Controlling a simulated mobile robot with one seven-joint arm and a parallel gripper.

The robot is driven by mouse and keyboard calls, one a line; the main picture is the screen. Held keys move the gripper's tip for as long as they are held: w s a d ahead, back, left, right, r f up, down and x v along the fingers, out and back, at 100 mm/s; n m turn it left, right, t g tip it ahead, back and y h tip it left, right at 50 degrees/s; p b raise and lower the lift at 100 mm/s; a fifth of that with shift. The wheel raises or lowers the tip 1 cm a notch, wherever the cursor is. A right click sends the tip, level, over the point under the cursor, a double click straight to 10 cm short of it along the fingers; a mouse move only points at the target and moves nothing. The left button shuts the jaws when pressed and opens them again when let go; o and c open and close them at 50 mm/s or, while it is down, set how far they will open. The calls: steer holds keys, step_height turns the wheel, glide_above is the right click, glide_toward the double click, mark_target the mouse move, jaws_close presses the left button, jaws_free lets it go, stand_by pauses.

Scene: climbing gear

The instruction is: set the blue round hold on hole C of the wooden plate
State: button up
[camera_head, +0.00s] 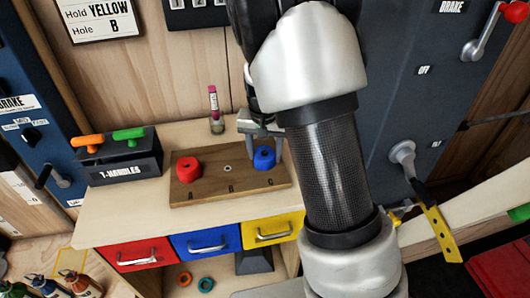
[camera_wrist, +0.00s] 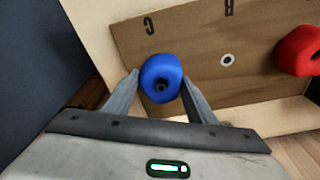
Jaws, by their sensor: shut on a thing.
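The blue round hold (camera_head: 264,158) is at the C end of the wooden plate (camera_head: 215,192). It also shows in the wrist view (camera_wrist: 161,66), with a dark hole in its middle. My gripper (camera_wrist: 161,80) is shut on it, one finger on each side. I cannot tell whether the hold rests on the plate or is slightly above it. Hole C is hidden beneath it. Letter C on the plate shows close to the hold in the wrist view. Hole B (camera_head: 227,169) is bare, with a pale ring.
A red hold (camera_head: 187,170) sits at the A end. A T-handles box (camera_head: 121,160) stands left on the wooden bench (camera_head: 120,205). A red-topped tube (camera_head: 214,108) stands behind the plate. A wall card (camera_head: 100,18) reads Hold YELLOW, Hole B. A dark panel (camera_head: 420,110) rises at the right.

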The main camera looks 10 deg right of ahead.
mark_target(264, 157)
steer(key=shift+f, duration=0.1)
steer(key=o, duration=1.2)
step_height(264, 157, up, 12)
steer(key=s+p, duration=0.2)
steer(key=s+r+n+t, duration=0.1)
steer(key=s+r, duration=0.2)
steer(key=s, duration=0.4)
steer(key=s+r+n+t, duration=0.1)
steer(key=s+r, duration=0.3)
steer(key=s, duration=0.4)
steer(key=s+r+n+t, duration=0.2)
steer(key=s+r, duration=0.1)
steer(key=s, duration=0.5)
steer(key=shift+r+y, duration=0.4)
